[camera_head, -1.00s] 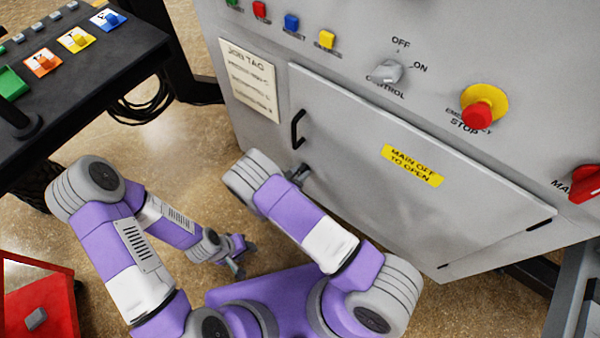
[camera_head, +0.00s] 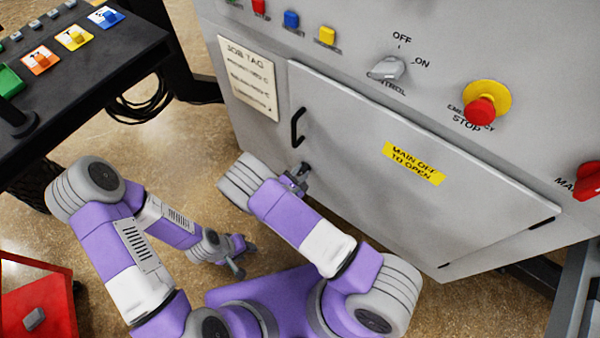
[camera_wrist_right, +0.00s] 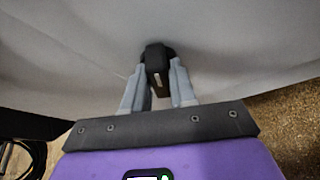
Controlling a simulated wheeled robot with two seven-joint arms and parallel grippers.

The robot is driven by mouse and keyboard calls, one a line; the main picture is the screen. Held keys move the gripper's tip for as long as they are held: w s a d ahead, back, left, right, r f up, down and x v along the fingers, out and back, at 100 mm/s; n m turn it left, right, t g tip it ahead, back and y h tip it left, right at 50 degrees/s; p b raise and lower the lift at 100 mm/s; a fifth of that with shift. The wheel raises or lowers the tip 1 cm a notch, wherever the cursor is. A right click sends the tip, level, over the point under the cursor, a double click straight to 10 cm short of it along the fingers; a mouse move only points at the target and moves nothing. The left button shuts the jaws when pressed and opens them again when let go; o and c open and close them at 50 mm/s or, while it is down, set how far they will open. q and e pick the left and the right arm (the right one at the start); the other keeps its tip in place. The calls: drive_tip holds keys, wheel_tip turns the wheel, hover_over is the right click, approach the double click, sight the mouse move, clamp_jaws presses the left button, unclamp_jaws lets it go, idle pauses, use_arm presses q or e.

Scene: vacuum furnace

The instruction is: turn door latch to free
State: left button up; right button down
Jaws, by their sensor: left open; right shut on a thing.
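The cabinet door (camera_head: 360,160) is a grey panel, closed, with a black handle (camera_head: 297,127) at its left side. The door latch is a small black knob below that handle. In the right wrist view the latch (camera_wrist_right: 156,68) stands between the fingers of my right gripper (camera_wrist_right: 157,85), which is shut on it. In the head view my right gripper (camera_head: 299,180) is at the latch, partly hidden by its own arm. My left gripper (camera_head: 238,262) is open and empty, low over the floor, apart from the cabinet.
The panel above the door carries a grey control switch (camera_head: 388,68), a red emergency stop (camera_head: 480,110) and coloured buttons. A red main switch (camera_head: 586,182) is at right. A dark table (camera_head: 90,95) with coloured tags stands at left, a red cart (camera_head: 40,300) below it.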

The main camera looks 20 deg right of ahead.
drive_tip(key=m+t, duration=0.1)
drive_tip(key=m+b, duration=0.1)
drive_tip(key=m, duration=0.1)
drive_tip(key=m+t+y+b, duration=0.1)
drive_tip(key=shift+s+d+f+m+t, duration=0.15)
drive_tip(key=shift+f+m+t, duration=0.15)
drive_tip(key=shift+m, duration=0.1)
drive_tip(key=shift+m+t+b, duration=0.7)
drive_tip(key=shift+m+t, duration=0.2)
drive_tip(key=shift+m, duration=0.9)
drive_tip(key=shift+r, duration=0.1)
drive_tip(key=c, duration=1)
unclamp_jaws()
drive_tip(key=p+v, duration=0.2)
drive_tip(key=v, duration=0.5)
drive_tip(key=shift+s, duration=0.25)
